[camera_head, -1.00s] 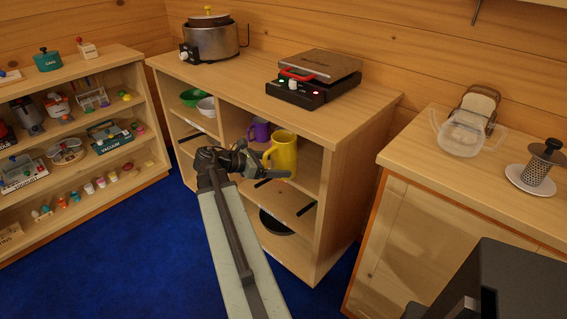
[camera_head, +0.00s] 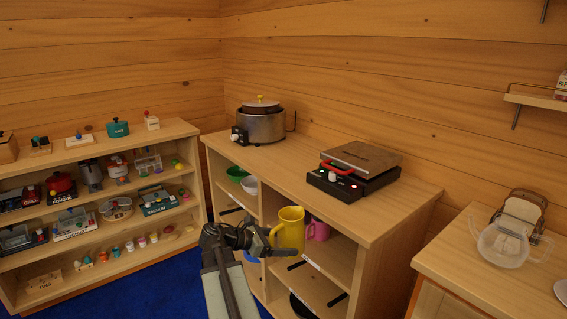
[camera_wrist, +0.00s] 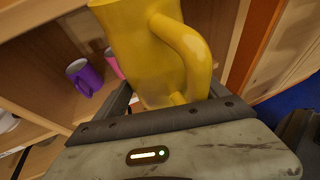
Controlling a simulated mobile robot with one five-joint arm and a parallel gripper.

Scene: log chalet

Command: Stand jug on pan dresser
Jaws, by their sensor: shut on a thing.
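The yellow jug (camera_head: 290,228) is upright in the head view, in front of the dresser's open upper shelf. It fills the upper middle of the wrist view (camera_wrist: 145,45), its handle towards me. My gripper (camera_head: 280,246) is shut on it low down; in the wrist view, my fingers (camera_wrist: 168,104) lie on both sides of its lower part. The jug's base is hidden. The wooden dresser (camera_head: 290,160) has a broad top and open shelves; a dark pan (camera_head: 300,306) shows partly on its lower shelf.
The dresser top holds a pot cooker (camera_head: 260,126) and a red-handled grill (camera_head: 352,172), with bare wood between them. A pink mug (camera_head: 319,231) and a purple mug (camera_wrist: 84,76) stand on the shelf behind the jug. A counter (camera_head: 480,275) stands at right.

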